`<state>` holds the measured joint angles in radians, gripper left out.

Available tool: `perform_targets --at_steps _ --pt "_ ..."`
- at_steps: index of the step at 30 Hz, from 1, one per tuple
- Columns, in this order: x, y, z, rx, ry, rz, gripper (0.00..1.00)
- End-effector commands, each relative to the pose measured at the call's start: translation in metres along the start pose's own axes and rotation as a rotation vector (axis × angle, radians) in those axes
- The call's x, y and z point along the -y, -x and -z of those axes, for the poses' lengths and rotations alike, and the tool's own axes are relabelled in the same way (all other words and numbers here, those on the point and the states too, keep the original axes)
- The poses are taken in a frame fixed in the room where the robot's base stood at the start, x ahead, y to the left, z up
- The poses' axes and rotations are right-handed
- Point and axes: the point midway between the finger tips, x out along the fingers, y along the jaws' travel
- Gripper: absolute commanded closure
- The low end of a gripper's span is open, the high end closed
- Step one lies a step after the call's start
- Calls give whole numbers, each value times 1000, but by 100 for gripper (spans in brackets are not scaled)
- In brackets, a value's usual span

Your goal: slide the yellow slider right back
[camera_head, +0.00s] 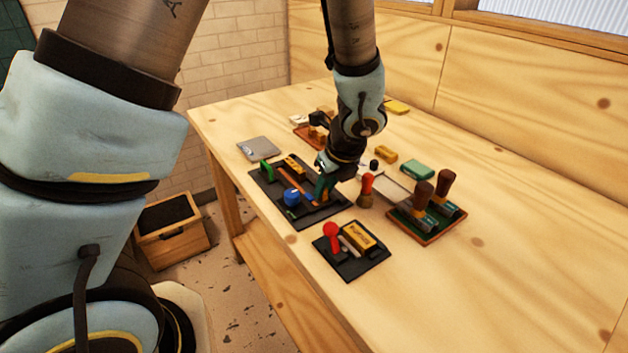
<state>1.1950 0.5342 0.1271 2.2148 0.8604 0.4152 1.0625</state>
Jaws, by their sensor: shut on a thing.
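A black board (272,194) lies on the left part of the bench. It carries a yellow block (294,165) at its far edge, a green upright piece (266,169), a blue knob (292,197) and an orange-brown strip (289,183) running between them. My gripper (321,194) points down at the right end of this strip, on the right part of the board. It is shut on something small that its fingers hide. I cannot tell whether the yellow block is the slider, or whether the slider is the thing between my fingers.
A smaller black board (348,265) with a red knob and yellow block stands in front. A red-handled stamp (366,190) stands close right of my gripper. Brown-handled tools (430,203) sit on a tray further right. A grey plate (259,149) lies at left. The right bench is clear.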

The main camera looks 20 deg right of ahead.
Motion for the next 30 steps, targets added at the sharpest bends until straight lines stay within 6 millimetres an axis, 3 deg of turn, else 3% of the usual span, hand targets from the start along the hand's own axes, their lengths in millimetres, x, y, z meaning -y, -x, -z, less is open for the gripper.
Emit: perform_targets --at_steps 11,12,19,30 --pt "0 4 10 -2 -2 2 100" --pt "0 4 10 -2 -2 2 74" --pt "0 4 9 -1 -1 1 49" --pt "1 12 8 -1 2 3 49"
